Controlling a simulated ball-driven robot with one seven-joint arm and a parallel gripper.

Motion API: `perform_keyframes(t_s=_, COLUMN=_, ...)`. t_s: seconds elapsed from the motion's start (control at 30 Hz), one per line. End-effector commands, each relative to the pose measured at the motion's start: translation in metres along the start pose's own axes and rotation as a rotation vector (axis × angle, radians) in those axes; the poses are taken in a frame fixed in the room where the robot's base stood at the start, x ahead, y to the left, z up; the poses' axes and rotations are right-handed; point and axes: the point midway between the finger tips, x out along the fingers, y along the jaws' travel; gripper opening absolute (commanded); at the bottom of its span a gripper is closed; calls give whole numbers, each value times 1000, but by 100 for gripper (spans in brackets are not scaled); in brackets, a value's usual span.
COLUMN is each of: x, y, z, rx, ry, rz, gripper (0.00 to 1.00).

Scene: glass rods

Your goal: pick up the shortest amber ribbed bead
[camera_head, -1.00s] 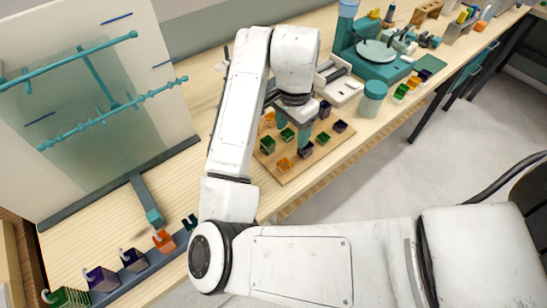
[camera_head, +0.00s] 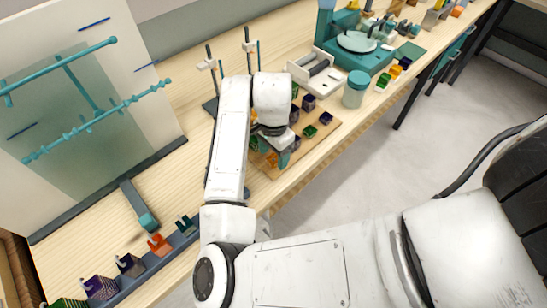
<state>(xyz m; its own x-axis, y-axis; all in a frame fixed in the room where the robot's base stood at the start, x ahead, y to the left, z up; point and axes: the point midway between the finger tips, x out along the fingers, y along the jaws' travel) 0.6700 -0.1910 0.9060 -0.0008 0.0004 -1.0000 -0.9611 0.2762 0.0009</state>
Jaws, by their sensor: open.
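An amber bead (camera_head: 271,159) sits near the front left corner of the wooden tray (camera_head: 322,138), partly hidden by my gripper. My gripper (camera_head: 274,153) points down with teal fingers right over or around this bead. It is open, and I cannot tell whether the fingers touch the bead. Other amber beads may be hidden behind my arm. The ribbing and heights are too small to compare.
On the tray are dark purple beads (camera_head: 308,103) and green beads (camera_head: 325,118). A teal-lidded jar (camera_head: 355,89) and a white device (camera_head: 316,72) stand behind it. A rail with several hooked blocks (camera_head: 130,264) lies at the front left.

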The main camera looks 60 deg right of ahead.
Motion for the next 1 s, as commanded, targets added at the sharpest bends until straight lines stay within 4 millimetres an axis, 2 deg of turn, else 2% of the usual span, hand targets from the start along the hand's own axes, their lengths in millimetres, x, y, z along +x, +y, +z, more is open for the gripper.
perform_keyframes(t_s=0.13, x=10, y=0, z=0, rx=0, ry=0, rz=1, gripper=64)
perform_keyframes(t_s=0.37, x=11, y=0, z=0, rx=0, ry=0, rz=-1, gripper=63)
perform_keyframes(t_s=0.9, x=11, y=0, z=0, rx=0, ry=0, rz=-1, gripper=11)
perform_keyframes(t_s=1.0, x=11, y=0, z=0, rx=0, ry=0, rz=-1, gripper=4)
